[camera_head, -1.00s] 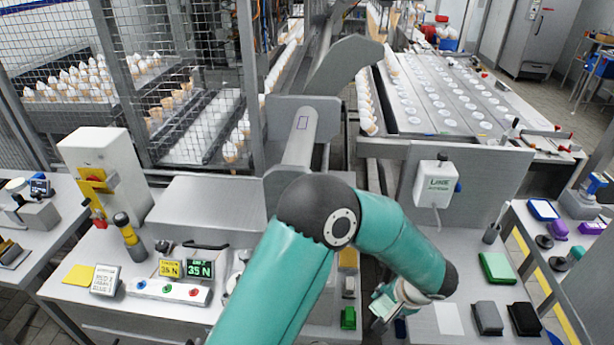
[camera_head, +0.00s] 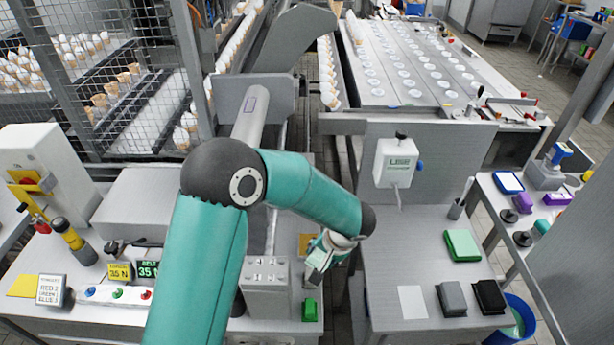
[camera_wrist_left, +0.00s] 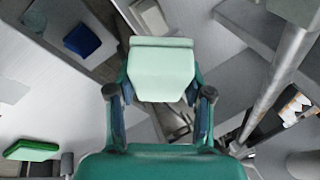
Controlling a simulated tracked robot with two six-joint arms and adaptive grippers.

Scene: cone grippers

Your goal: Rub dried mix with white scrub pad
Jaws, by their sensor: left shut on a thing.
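My left gripper (camera_head: 322,256) is shut on a pale, mint-tinted white pad, which I take for the white scrub pad (camera_wrist_left: 162,75). In the left wrist view the pad sits between the two fingers, its broad face toward the camera. In the head view the gripper hangs over the gap between the left bench and the right bench (camera_head: 385,245), and the pad shows only as a small pale piece. I cannot make out any dried mix for certain. My right gripper is not in view.
A green pad (camera_head: 462,245), white sheet (camera_head: 412,302), grey block (camera_head: 451,298) and black block (camera_head: 490,296) lie on the right bench. A grey switch box (camera_head: 266,290) and green block (camera_head: 310,310) are near the gripper. A white dispenser box (camera_head: 396,162) stands behind.

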